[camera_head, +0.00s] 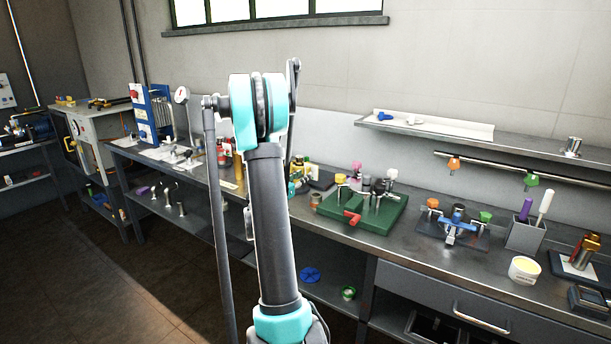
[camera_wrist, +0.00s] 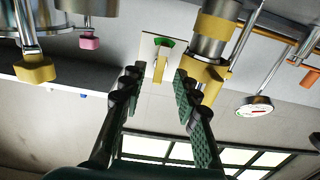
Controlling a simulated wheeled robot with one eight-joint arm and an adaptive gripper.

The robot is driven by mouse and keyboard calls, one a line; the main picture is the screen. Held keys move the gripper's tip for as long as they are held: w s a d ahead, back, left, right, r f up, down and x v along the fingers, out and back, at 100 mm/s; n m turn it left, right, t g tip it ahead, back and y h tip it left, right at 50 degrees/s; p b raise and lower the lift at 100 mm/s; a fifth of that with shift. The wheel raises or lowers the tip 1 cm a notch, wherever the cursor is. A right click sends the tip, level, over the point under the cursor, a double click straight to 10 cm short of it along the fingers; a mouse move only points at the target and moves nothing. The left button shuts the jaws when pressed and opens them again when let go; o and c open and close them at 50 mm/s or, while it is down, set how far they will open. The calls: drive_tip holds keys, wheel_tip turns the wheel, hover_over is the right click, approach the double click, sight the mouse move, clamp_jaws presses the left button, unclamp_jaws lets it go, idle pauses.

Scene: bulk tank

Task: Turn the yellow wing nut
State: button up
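In the wrist view several yellow parts show, and I cannot tell for sure which one is the wing nut. A narrow yellow piece (camera_wrist: 160,62) stands on a white plate with a green arc, straight ahead between my fingertips. A yellow block (camera_wrist: 35,68) sits on a metal cylinder at the left, and a yellow collar (camera_wrist: 203,70) sits on a metal cylinder just right of the fingers. My gripper (camera_wrist: 158,76) is open, its two dark ridged fingers apart, with nothing seen clamped. In the head view my arm hides most of the gripper area.
A steel bench (camera_head: 400,246) carries a green tray (camera_head: 375,217) with several coloured fittings, and a grey pen holder (camera_head: 524,235). A wall shelf (camera_head: 540,146) runs above. In the wrist view a round gauge (camera_wrist: 254,107) and orange-knobbed parts stand close at the right.

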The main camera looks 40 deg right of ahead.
drive_tip(key=shift+x, duration=1.45)
clamp_jaws()
